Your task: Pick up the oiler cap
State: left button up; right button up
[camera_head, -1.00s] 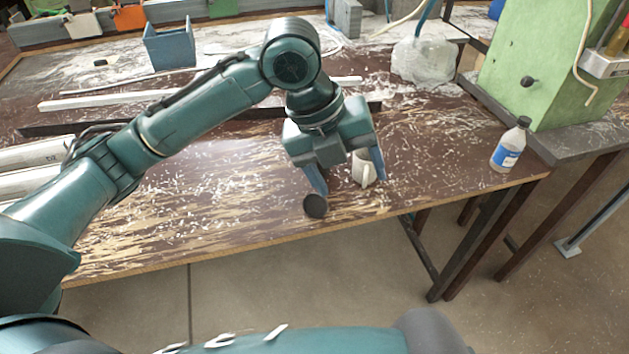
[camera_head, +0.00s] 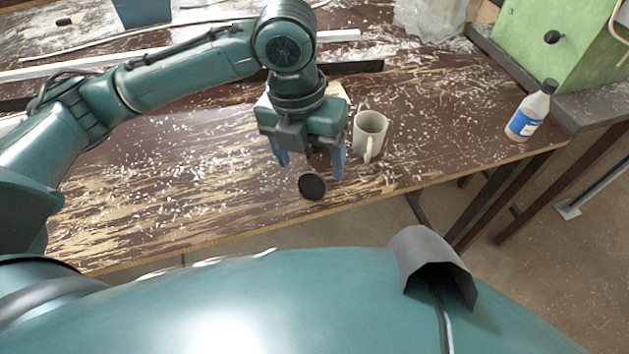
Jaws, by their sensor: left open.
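A small dark round cap (camera_head: 312,186), which looks like the oiler cap, sits near the front edge of the bench. Its dark round face is turned towards me. My left gripper (camera_head: 309,168) points down with its two blue fingers apart, and the cap shows below and between the fingertips. Whether the fingertips reach to the cap's height is hard to tell. Nothing is held. My right gripper is not in view.
A pale mug (camera_head: 371,132) stands close to the right of my left gripper. A bottle with a blue label (camera_head: 530,112) stands at the bench's right end, near a green machine (camera_head: 556,40). Wood shavings litter the bench top (camera_head: 190,190).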

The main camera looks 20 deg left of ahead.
aim_at(312, 186)
pick_arm(q)
notch_tip(312, 186, down, 5)
jog(key=shift+f, duration=0.1)
dwell(0.3)
jog(key=c, duration=1.1)
